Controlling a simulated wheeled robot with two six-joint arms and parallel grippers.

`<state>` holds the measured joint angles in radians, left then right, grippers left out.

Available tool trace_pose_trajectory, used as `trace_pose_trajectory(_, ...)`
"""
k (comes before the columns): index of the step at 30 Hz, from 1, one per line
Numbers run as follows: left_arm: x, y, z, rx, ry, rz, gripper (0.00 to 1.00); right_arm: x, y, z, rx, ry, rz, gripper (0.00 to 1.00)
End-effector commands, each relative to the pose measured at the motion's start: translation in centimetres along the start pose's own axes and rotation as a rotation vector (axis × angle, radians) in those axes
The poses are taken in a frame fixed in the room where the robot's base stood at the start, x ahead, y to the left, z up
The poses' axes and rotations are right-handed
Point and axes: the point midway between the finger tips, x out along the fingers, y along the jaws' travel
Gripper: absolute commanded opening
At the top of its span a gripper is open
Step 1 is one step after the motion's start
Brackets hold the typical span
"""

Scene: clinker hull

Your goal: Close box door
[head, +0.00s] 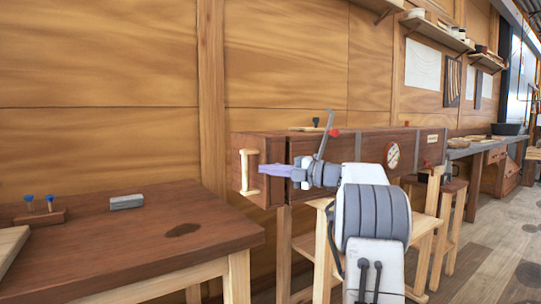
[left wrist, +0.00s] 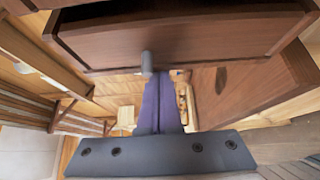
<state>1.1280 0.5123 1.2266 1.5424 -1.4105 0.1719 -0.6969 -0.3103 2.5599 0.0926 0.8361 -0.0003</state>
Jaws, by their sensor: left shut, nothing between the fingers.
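A long dark brown wooden box (head: 345,148) sits on a pale wooden stand in the head view. At its left end is a brown door panel (head: 275,150) with a pale upright bar handle (head: 249,173). My left gripper (head: 262,170) has purple fingers shut together, with nothing between them. Its tips are just right of the handle in the picture; I cannot tell whether they touch it. In the left wrist view the closed fingers (left wrist: 161,75) point toward a dark brown wooden body (left wrist: 180,35). How far the door stands open is unclear. My right gripper is not in view.
A brown workbench (head: 120,240) with a dark stain is at the lower left, holding a grey block (head: 127,202) and a small rack with blue-topped pegs (head: 40,213). A wooden stool (head: 450,190) stands right of the box stand. Open floor (head: 490,250) lies at right.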

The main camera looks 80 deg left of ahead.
Motion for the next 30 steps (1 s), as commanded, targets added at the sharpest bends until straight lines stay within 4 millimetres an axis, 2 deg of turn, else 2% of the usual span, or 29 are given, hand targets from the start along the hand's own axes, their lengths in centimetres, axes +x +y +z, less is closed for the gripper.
trace_pose_trajectory(3,-0.9,0.1,0.8,0.003,-0.002,-0.001,0.0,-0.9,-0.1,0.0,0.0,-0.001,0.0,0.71)
trace_pose_trajectory(12,-2.1,-0.1,1.7,0.001,-0.01,-0.001,0.0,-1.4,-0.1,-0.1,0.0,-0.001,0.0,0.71)
trace_pose_trajectory(25,-2.4,-0.2,2.0,0.002,-0.018,0.002,0.0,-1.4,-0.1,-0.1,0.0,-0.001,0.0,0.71)
trace_pose_trajectory(30,-1.9,-0.4,1.2,0.002,-0.012,0.002,0.0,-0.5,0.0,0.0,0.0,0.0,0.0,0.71)
